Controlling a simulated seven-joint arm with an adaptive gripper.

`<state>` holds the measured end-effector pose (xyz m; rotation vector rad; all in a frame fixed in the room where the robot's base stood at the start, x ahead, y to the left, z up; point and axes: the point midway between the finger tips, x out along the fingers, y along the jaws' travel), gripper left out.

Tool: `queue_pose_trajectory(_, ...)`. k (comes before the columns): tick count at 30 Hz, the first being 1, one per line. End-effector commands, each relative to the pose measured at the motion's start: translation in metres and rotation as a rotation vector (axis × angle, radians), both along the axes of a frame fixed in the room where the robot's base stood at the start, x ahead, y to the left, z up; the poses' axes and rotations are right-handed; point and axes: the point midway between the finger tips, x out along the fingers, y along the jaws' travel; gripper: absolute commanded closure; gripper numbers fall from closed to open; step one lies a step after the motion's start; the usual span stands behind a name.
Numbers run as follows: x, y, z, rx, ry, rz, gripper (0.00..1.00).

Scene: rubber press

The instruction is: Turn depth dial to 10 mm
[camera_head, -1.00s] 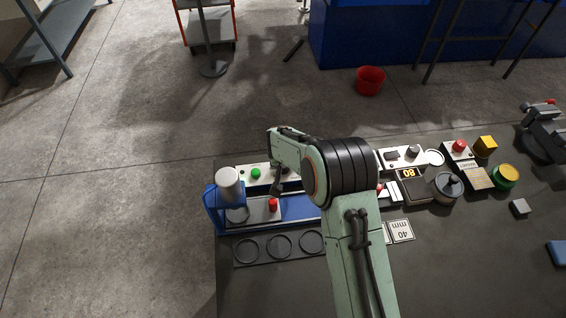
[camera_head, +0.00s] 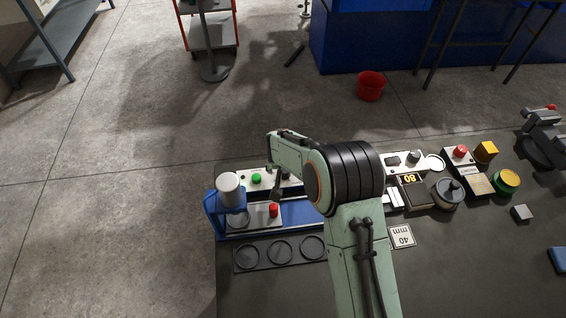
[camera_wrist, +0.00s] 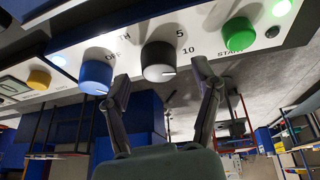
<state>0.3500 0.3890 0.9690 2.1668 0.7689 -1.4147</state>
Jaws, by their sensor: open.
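The depth dial is a black knob (camera_wrist: 158,62) with a white face on the white control panel in the wrist view. The numbers 5 and 10 are printed to its right. A short mark shows on the right part of its face; I cannot tell exactly which number it points at. My gripper (camera_wrist: 161,76) is open, with one finger on each side of the black knob; I cannot tell whether they touch it. In the head view my gripper (camera_head: 277,192) hangs over the panel (camera_head: 244,181), and my arm hides most of the knobs.
A blue knob (camera_wrist: 96,77) sits left of the dial and a green START button (camera_wrist: 239,34) right of it. An orange knob (camera_wrist: 39,79) is further left. In the head view, a blue press (camera_head: 213,210) with a white cylinder (camera_head: 229,187) stands left of my gripper.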

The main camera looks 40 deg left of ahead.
Motion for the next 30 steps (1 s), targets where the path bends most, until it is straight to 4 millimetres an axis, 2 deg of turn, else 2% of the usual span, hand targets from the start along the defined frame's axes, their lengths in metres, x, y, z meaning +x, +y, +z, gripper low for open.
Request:
queue_pose_trajectory(9,-0.023,-0.015,0.067,0.003,-0.002,0.001,0.36)
queue_pose_trajectory(13,-0.030,-0.019,0.086,0.003,-0.001,0.000,0.36)
queue_pose_trajectory(18,-0.034,-0.022,0.097,0.001,0.001,0.000,0.36)
queue_pose_trajectory(30,-0.035,-0.023,0.098,0.001,0.001,0.000,0.36)
